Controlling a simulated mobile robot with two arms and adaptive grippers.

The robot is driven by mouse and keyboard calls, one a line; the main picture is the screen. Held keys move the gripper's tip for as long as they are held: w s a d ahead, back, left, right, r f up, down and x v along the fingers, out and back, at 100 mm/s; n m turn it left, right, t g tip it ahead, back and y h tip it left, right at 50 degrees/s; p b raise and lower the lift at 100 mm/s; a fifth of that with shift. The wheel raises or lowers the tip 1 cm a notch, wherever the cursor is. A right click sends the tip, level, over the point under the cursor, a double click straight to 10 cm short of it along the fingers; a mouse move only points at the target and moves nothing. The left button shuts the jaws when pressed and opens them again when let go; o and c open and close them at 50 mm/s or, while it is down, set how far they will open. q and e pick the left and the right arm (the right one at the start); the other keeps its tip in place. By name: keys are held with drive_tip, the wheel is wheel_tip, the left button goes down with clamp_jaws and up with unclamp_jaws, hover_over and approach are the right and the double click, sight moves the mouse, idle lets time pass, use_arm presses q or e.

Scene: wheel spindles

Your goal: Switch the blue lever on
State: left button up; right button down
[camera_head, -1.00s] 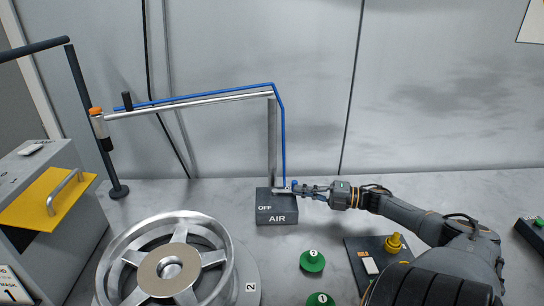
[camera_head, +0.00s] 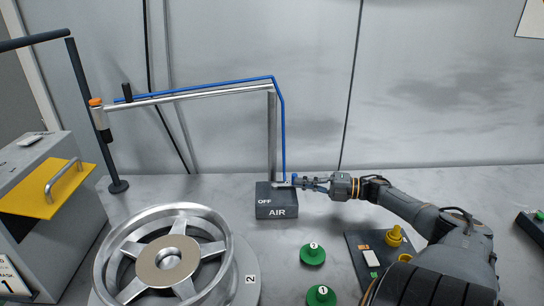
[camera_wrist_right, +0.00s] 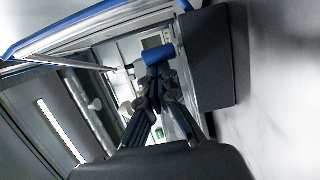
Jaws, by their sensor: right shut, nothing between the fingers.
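The grey AIR box (camera_head: 277,211) stands on the table near the back, with the word OFF on its top left. The blue lever (camera_head: 294,179) is at the box's right top edge. Its rounded blue end also shows large in the right wrist view (camera_wrist_right: 151,54). My right gripper (camera_head: 301,182) reaches in from the right and is shut, with its fingertips at the lever. In the wrist view the closed fingers (camera_wrist_right: 154,76) lie right against or just beside the blue end; I cannot tell if they touch. My left gripper is not in view.
A metal post with a blue hose (camera_head: 283,125) rises behind the box. A spoked wheel (camera_head: 168,258) stands front left. Green knobs (camera_head: 312,254) and a dark tray (camera_head: 362,254) lie front right. A grey cabinet with a yellow panel (camera_head: 45,189) is at left.

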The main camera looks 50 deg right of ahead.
drive_tip(key=shift+w+d+r, duration=0.25)
drive_tip(key=shift+d+r, duration=0.4)
drive_tip(key=shift+d, duration=0.05)
drive_tip(key=v, duration=0.2)
drive_tip(key=f+v, duration=0.1)
drive_tip(key=v, duration=0.4)
drive_tip(key=shift+s+f, duration=0.1)
drive_tip(key=shift+f, duration=0.15)
drive_tip(key=s, duration=0.3)
drive_tip(key=shift+s+d+r, duration=0.25)
drive_tip(key=shift+s+d, duration=0.15)
drive_tip(key=shift+s+d+f, duration=0.15)
drive_tip(key=shift+s+d, duration=0.05)
drive_tip(key=shift+s, duration=0.25)
